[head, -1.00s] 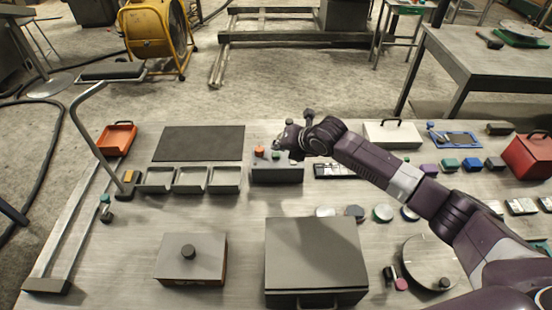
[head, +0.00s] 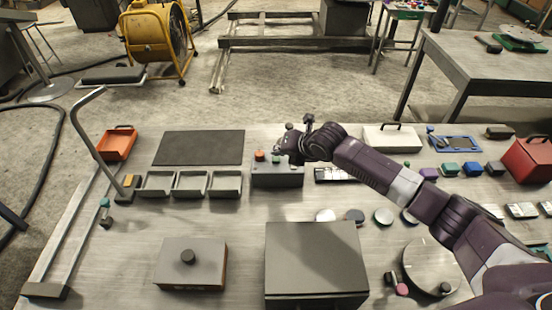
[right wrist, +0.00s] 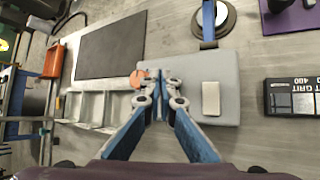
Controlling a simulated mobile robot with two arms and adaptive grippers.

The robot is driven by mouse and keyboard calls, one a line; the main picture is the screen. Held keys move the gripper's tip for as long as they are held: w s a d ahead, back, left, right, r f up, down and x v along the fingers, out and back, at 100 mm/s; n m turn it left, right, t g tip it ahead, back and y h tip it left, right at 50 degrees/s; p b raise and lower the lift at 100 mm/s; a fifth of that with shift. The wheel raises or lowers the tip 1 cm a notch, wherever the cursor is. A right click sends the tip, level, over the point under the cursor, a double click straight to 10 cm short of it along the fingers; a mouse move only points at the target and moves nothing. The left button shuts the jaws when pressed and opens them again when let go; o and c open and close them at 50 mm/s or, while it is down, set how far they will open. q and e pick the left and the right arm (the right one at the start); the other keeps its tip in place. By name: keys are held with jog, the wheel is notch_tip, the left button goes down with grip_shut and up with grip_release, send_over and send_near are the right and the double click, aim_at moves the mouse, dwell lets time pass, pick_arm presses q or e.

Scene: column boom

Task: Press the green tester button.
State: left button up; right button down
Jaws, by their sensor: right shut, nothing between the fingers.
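The tester is a grey box (head: 278,177) behind the middle of the bench. An orange button (head: 259,155) is on its top left, and a small green button (head: 276,158) shows beside it, partly covered by my gripper. My right gripper (head: 281,148) is shut and empty, with its fingertips over the box top close to the green button. Touching or just above, I cannot tell. In the right wrist view the shut blue fingers (right wrist: 160,84) point at the grey box (right wrist: 225,75), beside the orange button (right wrist: 138,78). The green button is hidden there. My left gripper is not in view.
Three grey open trays (head: 191,184) and a dark mat (head: 198,147) lie left of the tester. A large grey box (head: 315,258) and a knobbed box (head: 190,265) stand in front. A white case (head: 391,138) stands at the right.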

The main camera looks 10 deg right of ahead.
aim_at(278, 160)
dwell(0.4)
jog(key=shift+f, duration=0.4)
jog(key=shift+f+b, duration=0.45)
jog(key=shift+f, duration=0.1)
dwell(0.7)
jog(key=shift+r+p, duration=0.85)
jog(key=shift+r, duration=0.1)
notch_tip(278, 160, up, 5)
jog(key=p, duration=0.4)
